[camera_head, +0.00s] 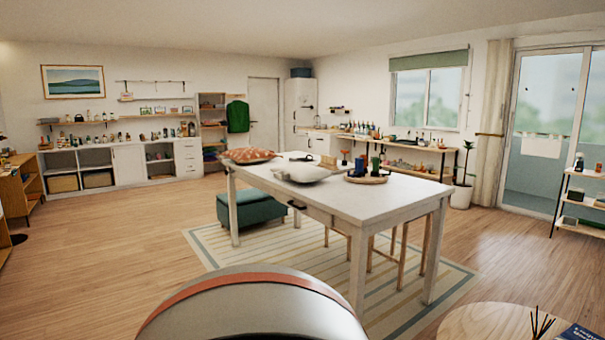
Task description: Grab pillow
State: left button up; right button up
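An orange patterned pillow (250,155) lies at the far left end of the long white table (370,197). A white, soft-looking thing (302,174), perhaps another pillow, lies nearer, around the middle of the table; I cannot tell for sure. Neither of my grippers shows in the head view. A rounded grey part with an orange band at the bottom centre seems to be my own body.
A round tray (366,179) with cups stands right of the white thing. A round wooden table (482,325) is at the bottom right. Wooden floor (110,265) is clear at left.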

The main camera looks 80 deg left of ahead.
aim_at(297, 172)
jog(key=u, duration=2.7)
jog(key=i+u, duration=0.45)
jog(key=i, duration=1.35)
jog(key=i+z, duration=0.1)
jog(key=i, duration=0.4)
jog(key=i+j+z, duration=0.1)
jog(key=i, duration=0.35)
jog(key=i+j+z, duration=0.15)
jog(key=i, duration=0.35)
jog(key=i+j+z, duration=0.2)
jog(key=i+z, duration=0.25)
jog(key=i+j+z, duration=0.45)
jog(key=k+l, duration=0.05)
jog(key=l, duration=0.05)
